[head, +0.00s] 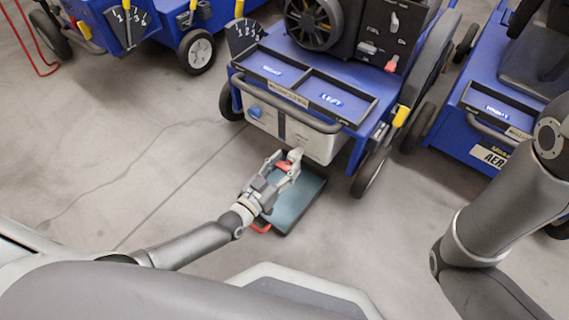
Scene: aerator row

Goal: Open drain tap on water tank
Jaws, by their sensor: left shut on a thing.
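The pale water tank (318,147) sits at the front of the blue aerator, under a grey bar, with a blue knob (255,111) on its left part. My left gripper (288,163) is at the tank's lower front edge. It is shut on a small orange-red part, which looks like the drain tap (283,166). The fingers hide most of the tap, so its turn angle cannot be told, and no water can be made out. My right arm shows at the right, but its gripper is outside the picture.
A dark shallow tray (304,207) with a red handle (261,228) lies on the floor below the tank, partly under my left gripper. Other blue aerators stand at the right (480,150) and upper left (170,20). The floor at left is clear.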

